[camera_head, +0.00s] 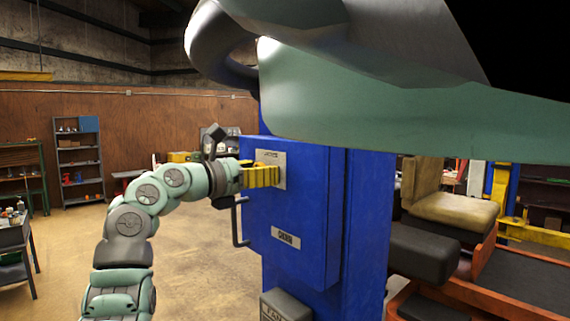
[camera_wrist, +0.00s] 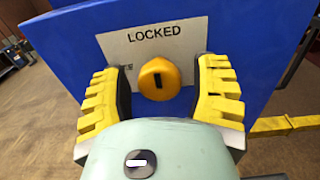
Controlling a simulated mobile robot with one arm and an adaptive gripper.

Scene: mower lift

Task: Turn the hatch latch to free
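The hatch latch (camera_wrist: 158,80) is a round yellow knob with a dark upright slot, on a white plate (camera_wrist: 120,48) that reads "LOCKED" above it. The plate is on the blue hatch box (camera_head: 290,200) of the blue post. In the wrist view my gripper (camera_wrist: 165,75) has its two yellow fingers apart, one on each side of the knob, with a visible gap on both sides. In the head view my gripper (camera_head: 263,176) reaches the plate from the left, and its fingers hide the knob there. Other lettering on the plate is partly covered by a finger.
A dark handle bar (camera_head: 238,222) stands out from the box's left side, just below my gripper. A green and grey mower body (camera_head: 400,100) overhangs the box. A grey box (camera_head: 285,305) sits low on the post. The floor (camera_head: 210,260) at left is open.

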